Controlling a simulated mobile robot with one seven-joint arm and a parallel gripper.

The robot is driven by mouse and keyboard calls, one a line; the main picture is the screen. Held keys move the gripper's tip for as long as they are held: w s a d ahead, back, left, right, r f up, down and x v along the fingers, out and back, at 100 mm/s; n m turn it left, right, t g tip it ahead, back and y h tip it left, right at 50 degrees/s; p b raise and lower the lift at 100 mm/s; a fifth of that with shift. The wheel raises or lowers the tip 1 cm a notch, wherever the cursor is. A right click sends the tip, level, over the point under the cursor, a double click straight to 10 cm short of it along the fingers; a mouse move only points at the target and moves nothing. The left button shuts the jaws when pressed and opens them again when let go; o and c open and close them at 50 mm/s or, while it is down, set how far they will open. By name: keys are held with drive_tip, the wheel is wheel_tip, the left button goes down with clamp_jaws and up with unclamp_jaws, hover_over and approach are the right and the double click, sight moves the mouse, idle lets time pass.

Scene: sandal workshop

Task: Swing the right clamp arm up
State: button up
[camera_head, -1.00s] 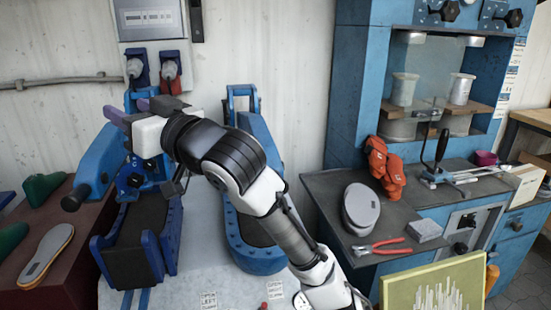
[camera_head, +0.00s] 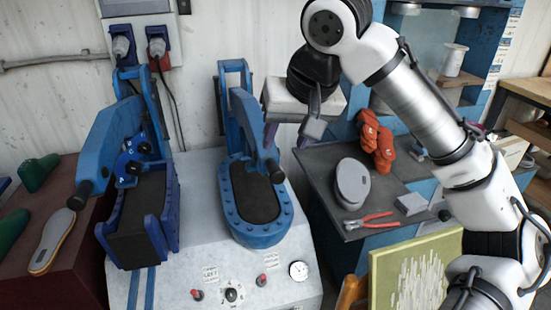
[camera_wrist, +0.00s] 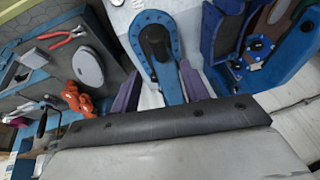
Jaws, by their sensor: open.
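The right clamp arm (camera_head: 246,115) is blue and slopes down from its upright frame at the wall over the oval bed of the right press (camera_head: 264,236). Its dark handle knob (camera_head: 275,173) hangs low above the black pad. My gripper (camera_head: 286,139) is open with purple fingers, just right of and beside the clamp arm. In the wrist view the clamp arm (camera_wrist: 168,82) shows between the two spread fingers of my gripper (camera_wrist: 160,90); I cannot tell whether they touch it.
The left clamp arm (camera_head: 110,135) also slopes down, beside the left press bed (camera_head: 140,235). A dark bench (camera_head: 325,170) with a grey sole, red pliers and red gloves stands right.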

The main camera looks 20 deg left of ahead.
sight(274, 165)
drive_tip(key=p+x, duration=0.1)
drive_tip(key=x, duration=0.7)
drive_tip(key=shift+a+f, duration=0.15)
clamp_jaws()
